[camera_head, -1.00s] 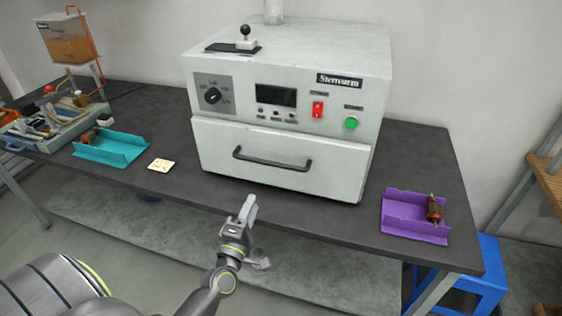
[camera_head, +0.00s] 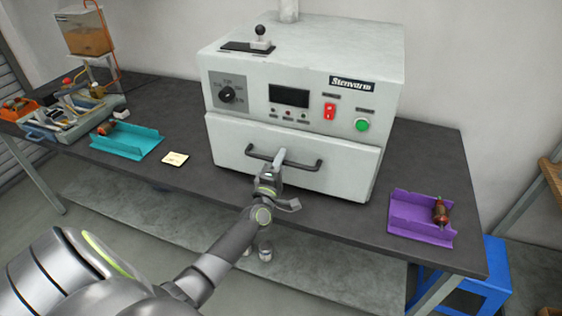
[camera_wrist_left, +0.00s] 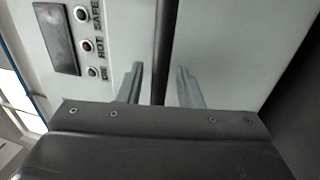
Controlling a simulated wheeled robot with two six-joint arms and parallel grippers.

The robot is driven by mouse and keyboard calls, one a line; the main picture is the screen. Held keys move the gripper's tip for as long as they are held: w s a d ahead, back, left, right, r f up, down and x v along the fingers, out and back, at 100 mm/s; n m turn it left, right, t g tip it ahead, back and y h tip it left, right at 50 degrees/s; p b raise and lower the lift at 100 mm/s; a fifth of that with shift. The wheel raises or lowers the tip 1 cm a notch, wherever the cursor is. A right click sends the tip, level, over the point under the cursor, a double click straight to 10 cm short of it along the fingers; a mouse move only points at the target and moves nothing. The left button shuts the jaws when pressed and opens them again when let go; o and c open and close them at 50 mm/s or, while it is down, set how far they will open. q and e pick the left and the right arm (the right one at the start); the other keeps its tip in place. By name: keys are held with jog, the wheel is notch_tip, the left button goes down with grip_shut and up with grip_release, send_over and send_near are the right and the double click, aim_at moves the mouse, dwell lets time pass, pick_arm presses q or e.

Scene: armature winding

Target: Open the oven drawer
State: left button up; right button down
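The light grey oven (camera_head: 300,105) stands on the dark table, with its drawer (camera_head: 225,140) closed flush under the control panel. A dark bar handle (camera_head: 310,168) runs across the drawer front. My left gripper (camera_head: 279,158) is at the middle of the handle. In the left wrist view the two fingers (camera_wrist_left: 158,85) are apart, with the dark handle (camera_wrist_left: 165,40) running between them and a gap on either side. The oven's buttons and display (camera_wrist_left: 56,35) show beside the handle there. My right gripper is not in view.
A purple tray (camera_head: 407,218) holding a brown-red armature (camera_head: 441,212) lies to the right. Tools and a clear container (camera_head: 84,38) are at the far left.

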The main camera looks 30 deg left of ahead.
pick_arm(q)
grip_shut()
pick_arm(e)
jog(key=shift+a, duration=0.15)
